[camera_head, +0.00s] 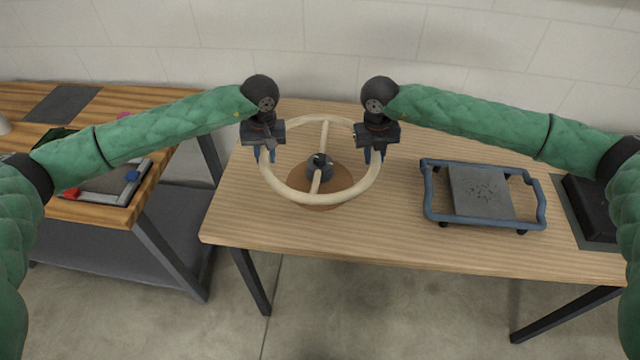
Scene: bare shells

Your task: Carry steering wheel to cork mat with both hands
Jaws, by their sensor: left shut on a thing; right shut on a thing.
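The steering wheel (318,201) is a cream ring with spokes and a dark hub, over the wooden table. My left gripper (265,157) is shut on the left side of its rim. My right gripper (375,157) is shut on the right side of its rim. The round brown cork mat (343,180) lies on the table beneath the wheel, partly hidden by the hub and rim. I cannot tell whether the wheel touches the mat or is held just above it.
A blue-framed tray with a grey slab (482,192) stands right of the wheel. A black box (592,205) is at the table's right end. A second table (150,195) with a tray (105,186) stands left, across a gap. The wooden table's front middle is clear.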

